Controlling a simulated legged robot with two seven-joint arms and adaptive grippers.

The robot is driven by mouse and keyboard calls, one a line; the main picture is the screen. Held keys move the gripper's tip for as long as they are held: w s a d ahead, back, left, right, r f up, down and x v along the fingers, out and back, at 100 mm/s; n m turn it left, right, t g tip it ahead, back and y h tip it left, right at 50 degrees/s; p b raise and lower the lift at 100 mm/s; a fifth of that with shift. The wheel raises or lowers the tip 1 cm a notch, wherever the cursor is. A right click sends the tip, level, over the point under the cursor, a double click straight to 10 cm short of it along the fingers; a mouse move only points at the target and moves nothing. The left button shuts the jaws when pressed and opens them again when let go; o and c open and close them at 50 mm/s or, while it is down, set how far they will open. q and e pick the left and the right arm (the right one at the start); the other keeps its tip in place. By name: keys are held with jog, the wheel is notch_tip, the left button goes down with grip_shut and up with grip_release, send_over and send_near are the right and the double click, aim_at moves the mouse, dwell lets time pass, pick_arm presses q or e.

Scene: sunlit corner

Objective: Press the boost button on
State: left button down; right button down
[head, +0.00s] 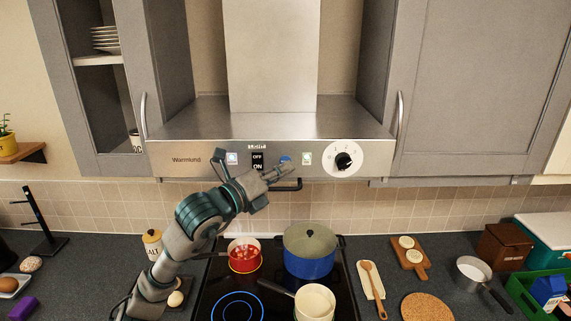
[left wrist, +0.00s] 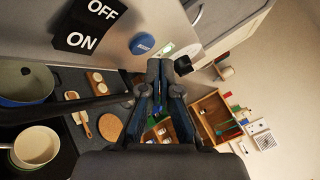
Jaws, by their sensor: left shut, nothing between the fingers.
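A round blue button (head: 285,160) sits on the front panel of the steel range hood (head: 270,125). My left gripper's fingertips (head: 290,167) are right in front of it and partly cover it in the head view. In the left wrist view the blue button (left wrist: 142,44) is in clear sight, with small lettering too small to read surely. The left gripper's fingers (left wrist: 160,68) are shut and empty, a little to the right of and below the button there. Whether they touch the panel I cannot tell. My right gripper is not in view.
The panel also holds a black OFF/ON rocker (head: 257,161), small lit squares and a round dial (head: 344,161). A rail hangs under the hood. Below, a red pot (head: 244,262), a blue pot (head: 309,265) and a cream pan (head: 314,302) stand on the hob.

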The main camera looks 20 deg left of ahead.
pick_arm(q)
jog(key=shift+s+d+b, duration=0.3)
jog(key=shift+s+b, duration=0.15)
jog(key=shift+s, duration=0.45)
jog(key=shift+s+d+b, duration=0.25)
jog(key=shift+s+b, duration=0.25)
jog(key=shift+s, duration=0.45)
jog(key=shift+s+d+b, duration=0.3)
jog(key=shift+s+b, duration=0.15)
jog(key=shift+s, duration=0.45)
